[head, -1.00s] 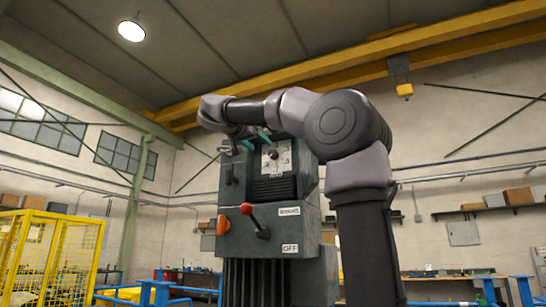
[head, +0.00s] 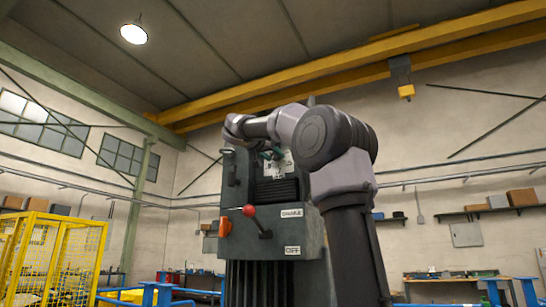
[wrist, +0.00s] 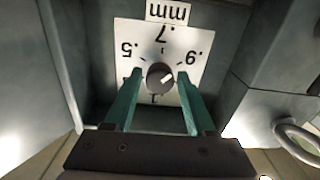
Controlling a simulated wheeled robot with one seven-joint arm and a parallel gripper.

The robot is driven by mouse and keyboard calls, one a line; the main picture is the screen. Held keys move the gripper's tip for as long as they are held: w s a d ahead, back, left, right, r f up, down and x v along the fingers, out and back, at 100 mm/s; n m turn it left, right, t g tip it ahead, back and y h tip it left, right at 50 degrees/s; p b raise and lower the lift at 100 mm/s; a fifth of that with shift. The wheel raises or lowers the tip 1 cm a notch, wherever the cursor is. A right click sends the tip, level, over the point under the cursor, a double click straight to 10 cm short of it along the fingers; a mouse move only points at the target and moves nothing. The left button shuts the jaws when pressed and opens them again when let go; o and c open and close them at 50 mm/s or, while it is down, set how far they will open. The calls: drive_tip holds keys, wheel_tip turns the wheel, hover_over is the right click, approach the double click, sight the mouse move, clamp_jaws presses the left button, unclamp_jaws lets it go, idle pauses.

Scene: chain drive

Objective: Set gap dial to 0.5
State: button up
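The gap dial is a dark round knob (wrist: 160,77) on a white plate (wrist: 140,40) in the wrist view, with its labels upside down. The marks .5, .7 and .9 show at left, top and right. A pale mark on the knob points right and slightly up, roughly toward .9. My gripper (wrist: 159,73) is open, its teal fingers on either side of the knob; I cannot tell whether they touch it. In the head view my gripper (head: 271,154) is in front of the dial plate (head: 284,167) and partly hides it.
The dial sits in a recess of a grey machine cabinet (head: 286,229) with side walls close by. Below it are a red-knobbed lever (head: 249,211) and an orange switch (head: 224,227). A metal ring (wrist: 298,140) shows at right in the wrist view.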

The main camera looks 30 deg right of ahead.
clamp_jaws()
drive_tip(key=shift+n, duration=0.3)
drive_tip(key=n, duration=0.4)
drive_tip(key=shift+s+n, duration=0.1)
drive_tip(key=shift+n, duration=0.2)
drive_tip(key=n, duration=0.5)
drive_tip(key=shift+d, duration=0.1)
drive_tip(key=n, duration=0.5)
drive_tip(key=shift+r+n, duration=0.15)
drive_tip(key=shift+n, duration=2.45)
